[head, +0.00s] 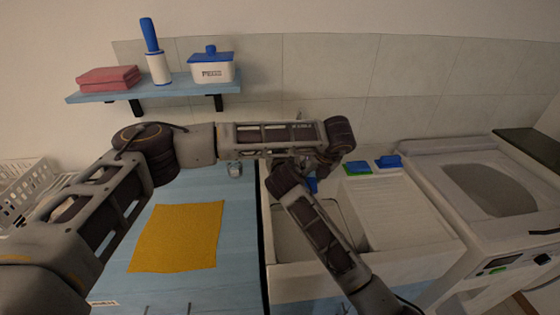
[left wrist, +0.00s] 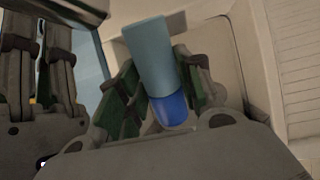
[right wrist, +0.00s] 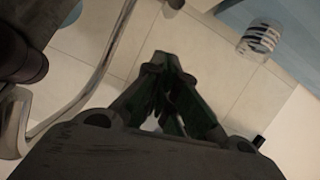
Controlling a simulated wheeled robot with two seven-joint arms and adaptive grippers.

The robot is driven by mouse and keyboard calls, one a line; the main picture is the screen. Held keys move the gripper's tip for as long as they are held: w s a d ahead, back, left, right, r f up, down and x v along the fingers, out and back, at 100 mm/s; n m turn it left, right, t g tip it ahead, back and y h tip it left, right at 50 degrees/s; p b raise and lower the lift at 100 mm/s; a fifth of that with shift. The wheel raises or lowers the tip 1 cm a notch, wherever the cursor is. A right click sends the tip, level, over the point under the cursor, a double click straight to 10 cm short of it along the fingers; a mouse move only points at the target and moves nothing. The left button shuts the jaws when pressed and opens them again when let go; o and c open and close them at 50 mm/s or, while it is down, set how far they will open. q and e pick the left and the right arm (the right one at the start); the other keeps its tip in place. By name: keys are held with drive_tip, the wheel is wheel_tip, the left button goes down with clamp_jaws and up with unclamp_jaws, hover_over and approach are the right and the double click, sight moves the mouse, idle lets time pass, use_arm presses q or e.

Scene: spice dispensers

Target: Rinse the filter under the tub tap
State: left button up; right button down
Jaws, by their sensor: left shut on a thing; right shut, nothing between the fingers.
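The filter (left wrist: 154,55) is a grey-blue cylinder with a bright blue end, seen in the left wrist view. My left gripper (left wrist: 156,90) is shut around it and holds it tilted over the pale tub (left wrist: 222,50). In the head view only a bit of blue (head: 312,185) shows below my left wrist. The tub (head: 305,268) lies under my crossing arms. My right gripper (right wrist: 172,100) is shut and empty, facing the tiled wall; in the head view my left arm hides it. A curved metal pipe (right wrist: 104,68), seemingly the tap, is left of it. I cannot tell whether water runs.
A yellow cloth (head: 178,237) lies on the blue counter (head: 235,225), with a small glass (head: 235,170) behind it. Green and blue sponges (head: 357,167) sit behind the ribbed drainboard (head: 385,210). A washing machine (head: 490,190) stands at right. A shelf (head: 185,85) hangs at upper left.

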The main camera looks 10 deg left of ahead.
drive_tip(key=shift+f+v, duration=0.2)
drive_tip(key=shift+v, duration=2.65)
drive_tip(key=shift+s, duration=0.1)
use_arm(q)
drive_tip(key=shift+s, duration=0.1)
